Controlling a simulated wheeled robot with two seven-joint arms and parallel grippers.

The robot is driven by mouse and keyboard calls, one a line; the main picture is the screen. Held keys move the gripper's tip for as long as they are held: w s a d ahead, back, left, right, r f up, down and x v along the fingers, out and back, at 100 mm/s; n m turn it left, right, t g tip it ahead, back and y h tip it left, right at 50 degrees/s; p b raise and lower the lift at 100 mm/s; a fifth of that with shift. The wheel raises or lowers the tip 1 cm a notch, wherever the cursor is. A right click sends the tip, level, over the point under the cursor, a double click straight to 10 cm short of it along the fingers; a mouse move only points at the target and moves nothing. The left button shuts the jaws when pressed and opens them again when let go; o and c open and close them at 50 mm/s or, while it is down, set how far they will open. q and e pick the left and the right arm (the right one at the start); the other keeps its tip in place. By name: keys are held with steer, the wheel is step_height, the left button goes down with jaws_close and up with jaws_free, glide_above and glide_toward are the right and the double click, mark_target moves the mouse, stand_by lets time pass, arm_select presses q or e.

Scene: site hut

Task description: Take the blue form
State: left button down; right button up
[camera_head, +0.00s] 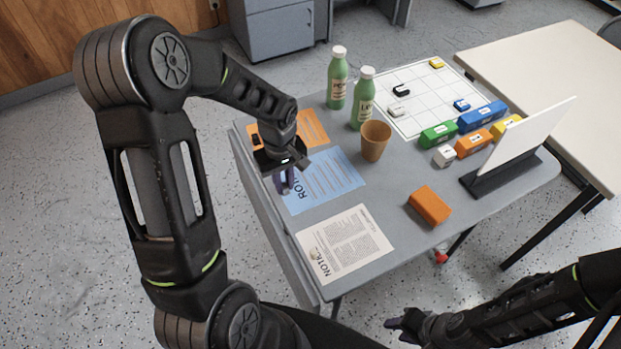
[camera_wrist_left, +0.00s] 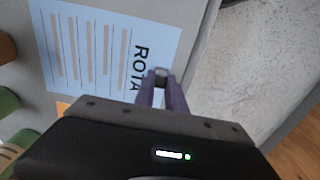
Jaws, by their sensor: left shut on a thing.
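The blue form (camera_head: 322,178), headed ROTA, lies on the grey table near its left edge. It also shows in the left wrist view (camera_wrist_left: 105,45), with its heading beside my fingers. My left gripper (camera_head: 285,186) is at the form's left edge, by the heading. In the left wrist view its purple fingers (camera_wrist_left: 161,78) are close together on the edge of the form. The form still looks flat. My right gripper (camera_head: 398,324) is low at the front, off the table; its jaw gap does not show clearly.
An orange form (camera_head: 312,127) lies behind the blue one and a white notice (camera_head: 345,245) in front. A brown cup (camera_head: 375,141) and two green bottles (camera_head: 338,78) stand to the right. An orange block (camera_head: 429,206), coloured boxes and a white panel (camera_head: 528,133) are further right.

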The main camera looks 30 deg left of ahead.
arm_select(q)
step_height(320, 180, up, 10)
stand_by(0.6)
stand_by(0.4)
